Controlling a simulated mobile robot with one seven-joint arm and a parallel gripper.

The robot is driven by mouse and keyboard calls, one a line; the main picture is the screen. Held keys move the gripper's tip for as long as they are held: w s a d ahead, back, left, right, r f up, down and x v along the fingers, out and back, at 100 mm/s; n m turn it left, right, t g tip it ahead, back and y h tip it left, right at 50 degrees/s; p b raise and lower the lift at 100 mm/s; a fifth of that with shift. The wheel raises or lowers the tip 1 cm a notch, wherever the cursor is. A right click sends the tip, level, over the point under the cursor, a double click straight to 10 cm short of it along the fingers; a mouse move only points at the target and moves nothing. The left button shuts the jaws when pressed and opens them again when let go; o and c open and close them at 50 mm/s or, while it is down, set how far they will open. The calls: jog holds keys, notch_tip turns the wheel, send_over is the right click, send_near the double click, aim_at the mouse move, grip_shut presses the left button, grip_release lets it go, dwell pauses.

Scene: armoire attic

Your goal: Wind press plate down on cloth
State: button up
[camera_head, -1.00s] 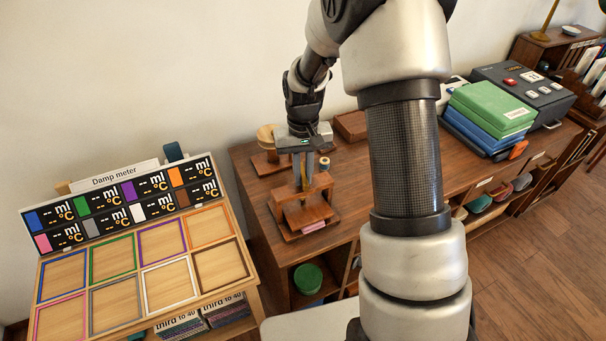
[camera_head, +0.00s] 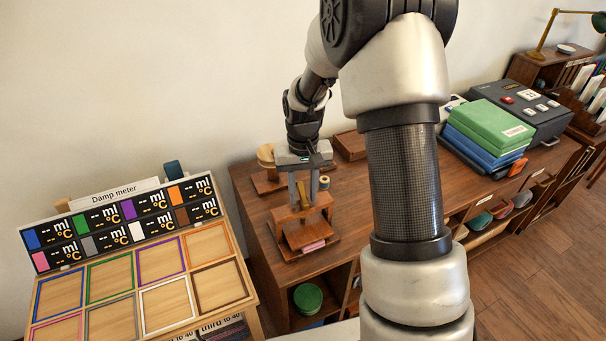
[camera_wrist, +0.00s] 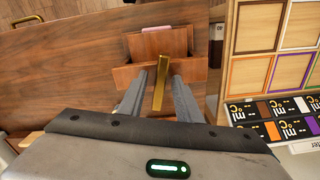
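The wooden press (camera_head: 303,236) stands on the long wooden cabinet top, and its upper block also shows in the wrist view (camera_wrist: 162,42). A narrow brass bar (camera_wrist: 161,82) rises from the press. A pink cloth (camera_head: 313,246) lies low at its front, mostly under the tilted-looking wooden plate. My gripper (camera_wrist: 160,82) is open above the press, pointing down. Its two grey fingers stand on either side of the brass bar, with a visible gap on each side. In the head view my gripper (camera_head: 304,203) partly hides the bar.
The damp meter board (camera_head: 140,245) with coloured frames stands to the left. Behind the press are a wooden stand (camera_head: 267,158), a thread spool (camera_head: 324,183) and a wooden tray (camera_head: 351,145). The cabinet's middle is mostly hidden by my arm.

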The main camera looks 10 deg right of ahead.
aim_at(303, 192)
notch_tip(303, 192, up, 17)
jog(key=p, duration=0.1)
jog(key=shift+p, duration=0.3)
jog(key=s+r+t+p, duration=0.2)
jog(key=s+r+p, duration=0.2)
jog(key=s+r, duration=0.4)
jog(key=s+r+t+p, duration=0.3)
jog(key=s+r, duration=0.6)
jog(key=s, duration=0.6)
jog(key=shift+s+a+r+n+t+p, duration=0.2)
jog(key=shift+a+n+t+p, duration=0.15)
jog(key=shift+p, duration=0.2)
jog(key=shift+d, duration=0.1)
